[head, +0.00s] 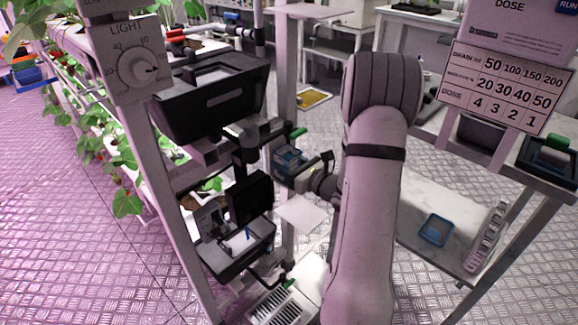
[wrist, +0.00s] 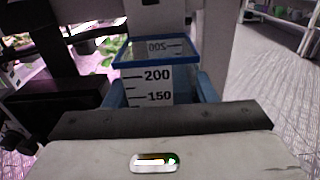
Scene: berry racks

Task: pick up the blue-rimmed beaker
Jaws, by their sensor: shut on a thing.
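The blue-rimmed beaker (wrist: 150,76) stands in the middle of the wrist view, clear-walled, with a white scale reading 200 and 150. My gripper (wrist: 160,90) has its blue fingers on the left and right sides of the beaker, shut on it. The lower part of the beaker is hidden behind the gripper body. In the head view the beaker (head: 289,160) shows small beside the rack post, left of my arm. My gripper (head: 300,174) is partly hidden there. I cannot tell whether the beaker touches a surface below.
A rack with a black bin (head: 210,100) and a LIGHT dial (head: 138,68) stands close on the left. A blue tray (head: 437,230) lies on a low shelf at right, under a DOSE chart (head: 503,88).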

